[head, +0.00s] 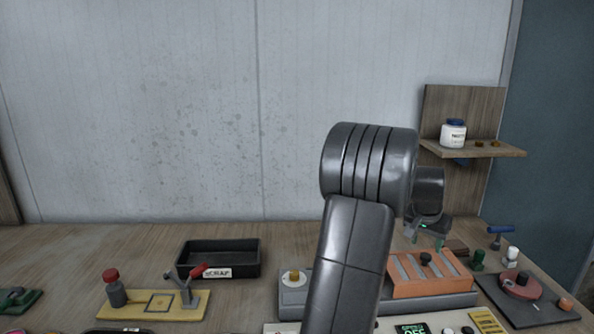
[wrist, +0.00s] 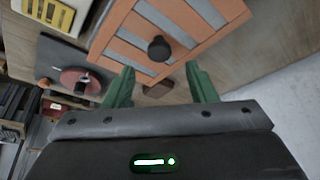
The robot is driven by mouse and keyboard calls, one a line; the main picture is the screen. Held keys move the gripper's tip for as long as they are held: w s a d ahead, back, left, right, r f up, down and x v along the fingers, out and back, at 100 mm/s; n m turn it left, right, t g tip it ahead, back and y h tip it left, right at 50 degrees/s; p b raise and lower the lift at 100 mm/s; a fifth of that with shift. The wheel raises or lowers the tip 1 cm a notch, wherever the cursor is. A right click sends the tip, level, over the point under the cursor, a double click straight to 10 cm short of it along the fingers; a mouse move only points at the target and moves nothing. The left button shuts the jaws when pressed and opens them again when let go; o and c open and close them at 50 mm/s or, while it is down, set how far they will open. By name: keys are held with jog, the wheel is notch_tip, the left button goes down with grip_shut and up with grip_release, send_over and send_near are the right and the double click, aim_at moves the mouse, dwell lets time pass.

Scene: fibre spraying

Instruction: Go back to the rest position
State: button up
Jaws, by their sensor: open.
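My gripper shows in the wrist view (wrist: 160,70) with its two green fingers apart and nothing between them. An orange slotted cover with a black knob (wrist: 158,48) lies beyond the fingertips. In the head view my gripper (head: 426,233) is partly hidden behind my dark arm, which rises through the middle of the picture. There it hangs above the far side of the orange cover (head: 430,274), which sits on a grey base. I cannot tell the exact gap between them.
A black scrap bin (head: 220,258) and a yellow plate with a red-handled clamp (head: 154,304) stand at left. A dark plate with a red disc (head: 522,286) is at right. A wall shelf (head: 474,149) holds a white jar (head: 453,133). The wall behind is bare.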

aim_at(422, 256)
jog(key=x, duration=0.5)
jog(key=shift+w+d+f+p, duration=0.1)
jog(key=shift+f+p, duration=0.2)
jog(key=shift+p, duration=0.05)
jog(key=shift+f, duration=0.1)
jog(key=shift+a, duration=0.65)
jog(key=shift+d, duration=0.1)
